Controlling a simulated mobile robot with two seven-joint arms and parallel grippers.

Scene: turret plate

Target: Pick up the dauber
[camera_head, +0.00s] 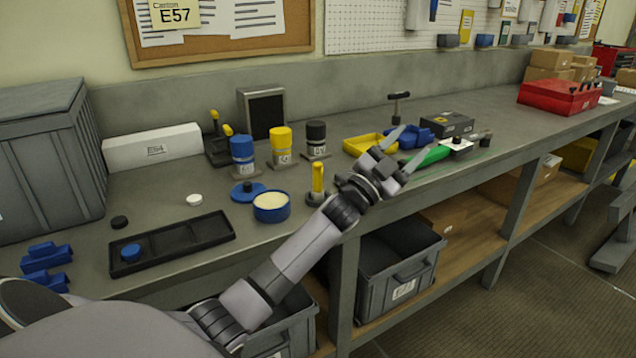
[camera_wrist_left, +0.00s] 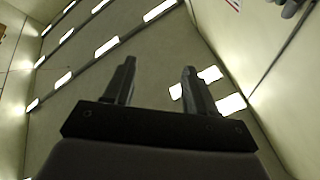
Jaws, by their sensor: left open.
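What looks like the dauber (camera_head: 317,180) has an upright yellow handle and stands in a small dark round base near the front edge of the bench, in the head view. My left gripper (camera_head: 418,137) is to its right and higher in the picture, past it, with its fingers apart. In the left wrist view the two fingers (camera_wrist_left: 157,82) are spread with nothing between them, and ceiling lights show beyond. The dauber does not show in the wrist view. My right gripper is not in view.
An open blue tub (camera_head: 271,208) of pale material stands left of the dauber. Blue (camera_head: 243,157), yellow (camera_head: 281,147) and black (camera_head: 316,140) capped bottles stand behind. A black tray (camera_head: 185,247) is further left.

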